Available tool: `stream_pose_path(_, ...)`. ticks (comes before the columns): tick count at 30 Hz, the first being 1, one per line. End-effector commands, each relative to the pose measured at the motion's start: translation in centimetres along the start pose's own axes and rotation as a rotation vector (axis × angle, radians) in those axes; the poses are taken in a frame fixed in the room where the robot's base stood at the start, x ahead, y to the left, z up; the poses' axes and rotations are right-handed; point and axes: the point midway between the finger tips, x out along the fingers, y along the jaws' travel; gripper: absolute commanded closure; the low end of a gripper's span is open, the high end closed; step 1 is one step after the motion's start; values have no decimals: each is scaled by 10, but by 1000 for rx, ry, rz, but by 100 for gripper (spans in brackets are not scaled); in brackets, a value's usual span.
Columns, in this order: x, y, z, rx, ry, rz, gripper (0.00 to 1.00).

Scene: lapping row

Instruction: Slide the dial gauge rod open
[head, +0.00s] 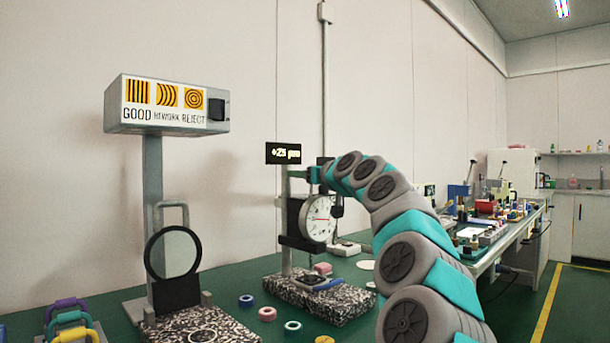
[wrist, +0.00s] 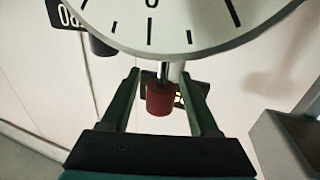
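The dial gauge (head: 318,218) has a round white face and is held upright on a stand with a speckled stone base (head: 318,297). In the wrist view its white face (wrist: 165,25) fills the top, with a thin metal rod (wrist: 165,70) ending in a red cap (wrist: 160,98). My gripper (wrist: 160,76) is open, with one green finger on each side of the red cap and a visible gap on both sides. In the head view my gripper (head: 317,173) is above the dial, and the red cap cannot be made out there.
A small black display (head: 283,153) reading about +25 µm is beside my gripper. A sign box (head: 167,105) on a post and a round lens (head: 173,253) stand left. Coloured rings (head: 268,314) lie on the green table. A cluttered bench (head: 490,225) is at right.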

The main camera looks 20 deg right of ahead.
Motion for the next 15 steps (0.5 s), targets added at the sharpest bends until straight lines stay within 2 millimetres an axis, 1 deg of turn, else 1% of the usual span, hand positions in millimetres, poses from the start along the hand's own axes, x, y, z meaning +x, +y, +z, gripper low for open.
stream_pose_path(1,0,0,0,0,0,0,43)
stream_pose_path(2,0,0,0,0,0,0,46)
stream_pose_path(15,0,0,0,0,-1,-1,96)
